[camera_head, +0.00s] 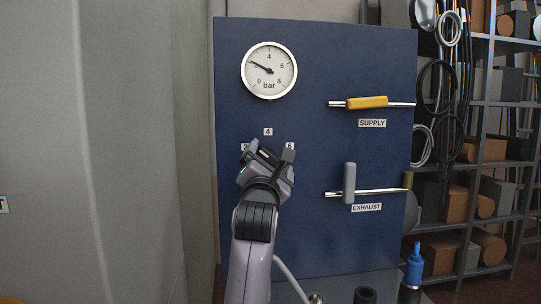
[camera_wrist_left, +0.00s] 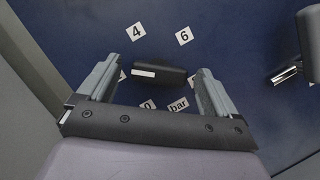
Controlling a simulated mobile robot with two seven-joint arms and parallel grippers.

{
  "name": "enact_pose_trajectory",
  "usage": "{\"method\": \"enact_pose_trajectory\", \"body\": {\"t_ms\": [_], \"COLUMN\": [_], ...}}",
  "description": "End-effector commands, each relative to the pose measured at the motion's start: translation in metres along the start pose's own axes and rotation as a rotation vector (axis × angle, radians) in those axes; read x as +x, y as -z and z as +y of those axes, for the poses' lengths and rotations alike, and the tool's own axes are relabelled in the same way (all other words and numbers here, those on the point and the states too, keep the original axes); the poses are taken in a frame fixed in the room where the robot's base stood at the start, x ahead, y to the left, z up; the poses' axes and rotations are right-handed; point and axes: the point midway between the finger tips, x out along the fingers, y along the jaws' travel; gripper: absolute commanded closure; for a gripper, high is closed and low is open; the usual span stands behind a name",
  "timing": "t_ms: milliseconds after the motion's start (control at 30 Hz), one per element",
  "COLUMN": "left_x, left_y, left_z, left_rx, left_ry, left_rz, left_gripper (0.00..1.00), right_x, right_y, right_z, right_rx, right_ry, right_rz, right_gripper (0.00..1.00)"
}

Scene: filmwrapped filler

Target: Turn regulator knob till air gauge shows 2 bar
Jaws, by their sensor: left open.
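The round white air gauge (camera_head: 269,70) is at the upper left of the blue panel (camera_head: 330,60). Its black needle points up-left, over the 2. The dark bar-shaped regulator knob (camera_wrist_left: 160,76) shows in the left wrist view, with a white mark at its left end, facing a label mostly hidden by a finger. My left gripper (camera_head: 270,151) is in front of the knob, which it hides in the head view. In the left wrist view its open fingers (camera_wrist_left: 155,80) stand on either side of the knob, with gaps. My right gripper is not in view.
Right of the knob are a yellow SUPPLY handle (camera_head: 367,102), lying level, and a grey EXHAUST handle (camera_head: 349,183), upright. A blue bottle (camera_head: 414,266) stands at the lower right. Hoses and loaded shelves (camera_head: 490,150) are farther right. A grey wall (camera_head: 120,150) is left.

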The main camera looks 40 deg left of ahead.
Motion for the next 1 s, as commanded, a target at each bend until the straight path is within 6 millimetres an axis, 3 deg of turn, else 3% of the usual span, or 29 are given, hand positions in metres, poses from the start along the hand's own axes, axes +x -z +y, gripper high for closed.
{"method": "enact_pose_trajectory", "body": {"t_ms": [200,500,667,1000], "left_x": [0.015,0.017,0.016,0.016], "left_y": [-0.001,0.000,0.000,0.002], "left_z": [0.000,0.000,0.000,-0.001], "left_rx": [-0.001,0.000,0.000,-0.066], "left_ry": [0.000,0.000,-0.001,-0.030], "left_rz": [-0.001,-0.001,-0.001,-0.001], "left_gripper": [0.07,0.07,0.59,0.59], "right_x": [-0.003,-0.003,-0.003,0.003], "right_y": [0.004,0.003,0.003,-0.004], "right_z": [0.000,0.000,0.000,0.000], "right_rx": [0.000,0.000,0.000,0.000], "right_ry": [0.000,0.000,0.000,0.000], "right_rz": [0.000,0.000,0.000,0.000], "right_gripper": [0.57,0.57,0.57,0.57]}}
